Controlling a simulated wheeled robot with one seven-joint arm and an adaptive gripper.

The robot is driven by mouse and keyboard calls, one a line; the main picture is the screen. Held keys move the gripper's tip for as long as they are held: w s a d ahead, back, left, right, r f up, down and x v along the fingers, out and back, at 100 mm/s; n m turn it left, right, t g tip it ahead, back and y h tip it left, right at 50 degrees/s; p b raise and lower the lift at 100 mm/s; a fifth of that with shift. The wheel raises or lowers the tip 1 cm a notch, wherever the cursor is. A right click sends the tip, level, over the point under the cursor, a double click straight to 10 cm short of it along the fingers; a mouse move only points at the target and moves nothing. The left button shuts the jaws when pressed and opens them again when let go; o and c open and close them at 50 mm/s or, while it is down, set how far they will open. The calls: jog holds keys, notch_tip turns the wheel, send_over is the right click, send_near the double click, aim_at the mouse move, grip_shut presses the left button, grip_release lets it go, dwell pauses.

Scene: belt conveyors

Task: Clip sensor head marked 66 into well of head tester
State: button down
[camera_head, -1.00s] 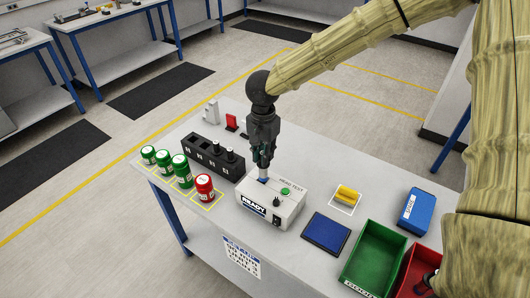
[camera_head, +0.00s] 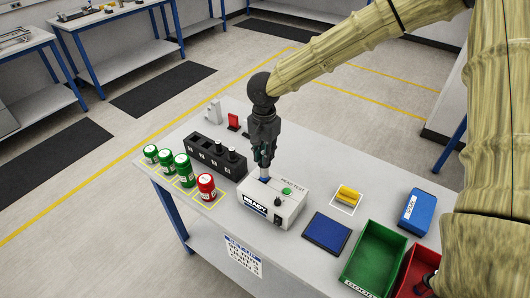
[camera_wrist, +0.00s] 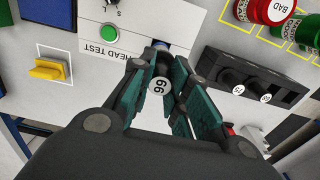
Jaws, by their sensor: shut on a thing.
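My gripper (camera_head: 262,160) points down over the head tester (camera_head: 284,208), a pale box with a green button, a black knob and a blue READY display. It is shut on the sensor head marked 66 (camera_wrist: 159,86), whose round white numbered end shows between the fingers in the wrist view. The light lower part of the sensor head (camera_head: 264,172) reaches down to the well at the tester's back left. The well (camera_wrist: 162,45) is partly hidden by the fingers and the head. I cannot tell how deep the head sits in it.
A black rack (camera_head: 213,158) with several slots, some holding heads, stands left of the tester. Red (camera_head: 206,187) and green jars stand left of it. A yellow block (camera_head: 348,195), blue pad (camera_head: 326,232), green bin (camera_head: 374,258), red bin (camera_head: 417,268) and blue box (camera_head: 415,211) lie right.

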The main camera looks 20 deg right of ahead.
aim_at(265, 170)
jog(key=shift+d+f, duration=0.1)
jog(key=shift+f, duration=3.7)
dwell(1.3)
jog(key=c, duration=1.3)
grip_release()
notch_tip(265, 170, up, 12)
